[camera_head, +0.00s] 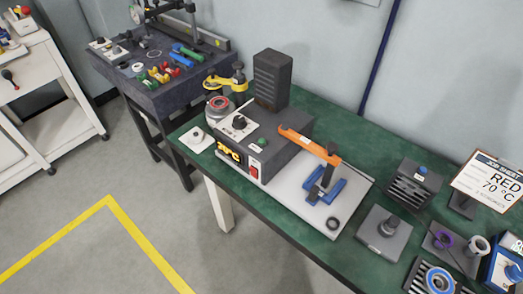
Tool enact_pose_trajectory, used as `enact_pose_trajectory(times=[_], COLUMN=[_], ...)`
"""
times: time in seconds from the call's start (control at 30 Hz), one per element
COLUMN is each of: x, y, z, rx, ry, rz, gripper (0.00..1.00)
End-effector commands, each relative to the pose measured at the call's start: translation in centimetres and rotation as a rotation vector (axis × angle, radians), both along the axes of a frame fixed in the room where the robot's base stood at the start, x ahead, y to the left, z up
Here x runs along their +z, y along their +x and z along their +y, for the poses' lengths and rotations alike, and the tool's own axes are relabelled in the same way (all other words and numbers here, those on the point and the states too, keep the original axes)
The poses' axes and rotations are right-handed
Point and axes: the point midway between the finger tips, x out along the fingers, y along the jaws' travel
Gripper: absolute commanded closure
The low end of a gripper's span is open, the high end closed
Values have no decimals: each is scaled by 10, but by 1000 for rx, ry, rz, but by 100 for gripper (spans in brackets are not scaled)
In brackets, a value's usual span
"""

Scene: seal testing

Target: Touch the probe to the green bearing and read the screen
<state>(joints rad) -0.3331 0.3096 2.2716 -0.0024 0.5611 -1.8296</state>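I cannot make out a green bearing. A bearing-like ring with red inside (218,103) sits at the left of the grey bench unit. A bearing with a blue ring (438,281) lies at the bottom right. The small screen (230,152) on the unit's front shows yellow characters, too small to read surely. The job sheet (490,180) reads RED, 70 °C. My gripper is not in view.
The grey unit (270,152) stands on a green bench (365,135), with an orange bar (308,145) and blue stand (324,187) on its pale plate. Dark blocks crowd the bench's right. A dark table (158,90) holds coloured parts. The floor (110,240) is clear.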

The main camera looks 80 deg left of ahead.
Motion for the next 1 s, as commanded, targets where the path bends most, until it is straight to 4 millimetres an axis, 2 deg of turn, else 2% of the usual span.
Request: enact_pose_trajectory(times=[0.53, 0.57, 0.6, 0.83, 1.0], x=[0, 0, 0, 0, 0], y=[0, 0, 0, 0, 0], z=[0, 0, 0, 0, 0], rx=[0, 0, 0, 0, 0], ry=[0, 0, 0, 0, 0], rz=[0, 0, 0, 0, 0], gripper=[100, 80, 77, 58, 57])
